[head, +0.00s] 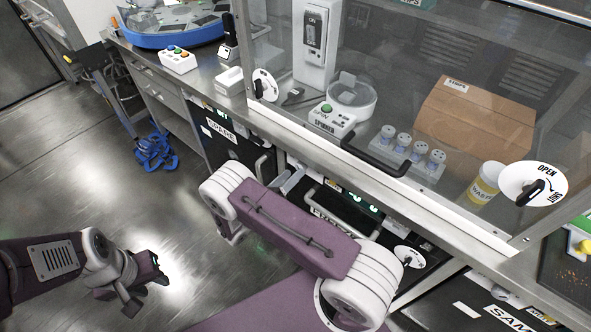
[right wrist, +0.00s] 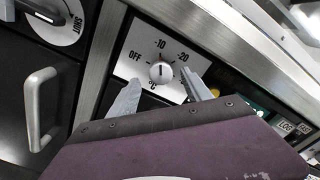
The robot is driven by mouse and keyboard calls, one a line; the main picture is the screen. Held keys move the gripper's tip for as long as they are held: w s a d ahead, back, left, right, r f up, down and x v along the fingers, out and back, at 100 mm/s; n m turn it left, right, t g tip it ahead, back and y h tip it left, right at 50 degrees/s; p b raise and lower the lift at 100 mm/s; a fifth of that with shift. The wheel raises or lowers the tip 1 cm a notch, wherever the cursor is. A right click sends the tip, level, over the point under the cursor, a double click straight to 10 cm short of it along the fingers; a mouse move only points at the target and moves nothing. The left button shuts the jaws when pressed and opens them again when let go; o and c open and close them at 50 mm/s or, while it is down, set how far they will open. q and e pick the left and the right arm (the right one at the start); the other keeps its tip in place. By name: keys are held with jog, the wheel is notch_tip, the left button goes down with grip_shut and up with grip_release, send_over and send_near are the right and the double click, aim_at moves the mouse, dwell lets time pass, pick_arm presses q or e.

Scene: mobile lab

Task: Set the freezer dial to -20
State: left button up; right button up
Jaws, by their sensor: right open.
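The freezer dial is a small round grey knob (right wrist: 161,74) on a pale square plate (right wrist: 138,48) marked OFF, -10, -20 and °C in the right wrist view. The knob's dark mark stands roughly upright in the picture, closer to -10 than to -20. My right gripper (right wrist: 160,80) is open, with one finger on each side of the knob. I cannot tell whether either finger touches it. In the head view, my right gripper (head: 291,180) is at the cabinet front under the bench, and the knob cannot be made out. My left gripper (head: 138,289) hangs over the floor, away from the cabinets.
A bar handle (right wrist: 40,108) and a round dial marked SHUT (right wrist: 62,18) are left of the plate in the right wrist view. The bench edge (head: 395,190) runs above my right arm. A blue-footed stand (head: 154,150) is on the floor at left, with open floor around my left arm.

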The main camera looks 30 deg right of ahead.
jog(key=shift+x, duration=1.85)
grip_shut()
jog(key=shift+m, duration=0.4)
jog(key=m, duration=1)
jog(key=shift+s+m+b, duration=0.1)
jog(key=shift+m+b, duration=0.3)
